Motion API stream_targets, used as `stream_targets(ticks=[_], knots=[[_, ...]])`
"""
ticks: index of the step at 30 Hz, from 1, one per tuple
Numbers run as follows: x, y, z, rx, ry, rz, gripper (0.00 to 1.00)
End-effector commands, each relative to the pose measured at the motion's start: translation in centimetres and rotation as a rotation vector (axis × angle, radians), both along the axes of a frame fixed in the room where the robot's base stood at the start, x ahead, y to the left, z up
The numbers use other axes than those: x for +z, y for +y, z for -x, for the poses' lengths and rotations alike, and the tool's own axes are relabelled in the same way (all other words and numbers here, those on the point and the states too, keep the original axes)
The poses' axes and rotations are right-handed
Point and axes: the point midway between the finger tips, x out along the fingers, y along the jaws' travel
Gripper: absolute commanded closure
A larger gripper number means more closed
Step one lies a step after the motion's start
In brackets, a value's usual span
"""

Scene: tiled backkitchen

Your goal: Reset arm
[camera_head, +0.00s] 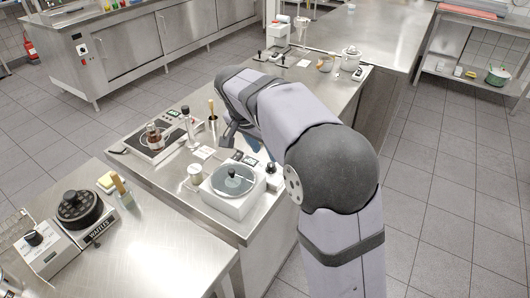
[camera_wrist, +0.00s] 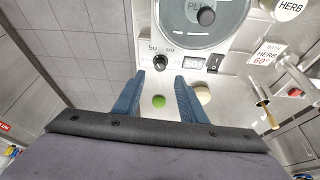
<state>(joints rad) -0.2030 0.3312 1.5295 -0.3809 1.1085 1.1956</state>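My gripper (camera_wrist: 159,76) shows in the wrist view with its two blue fingers apart and nothing between their tips. It hangs over the steel counter (camera_wrist: 133,36), near the front edge of a white appliance with a round lid (camera_wrist: 200,22). A small green round thing (camera_wrist: 158,101) and a cream round thing (camera_wrist: 203,95) show below, between and beside the fingers. In the head view my arm reaches over the counter and is bent. It hides most of the gripper there; only a bit of blue (camera_head: 256,144) shows.
The same white appliance (camera_head: 236,204) stands at the counter's near end, with a dark cooktop (camera_head: 153,139) farther left. A waffle maker (camera_head: 79,208) stands on the near-left table. Tiled floor (camera_head: 455,190) lies open at right.

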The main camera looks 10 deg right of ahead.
Motion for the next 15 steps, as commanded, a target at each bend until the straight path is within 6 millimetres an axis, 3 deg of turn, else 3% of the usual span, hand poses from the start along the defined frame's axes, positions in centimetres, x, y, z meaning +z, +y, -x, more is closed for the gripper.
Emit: stream_targets(ticks=[11, 15], knots=[[0.0, 0.0, 0.0, 0.000, 0.000, 0.000, 0.62], [-0.3, -0.3, 1.0, 0.045, 0.028, 0.000, 0.62]])
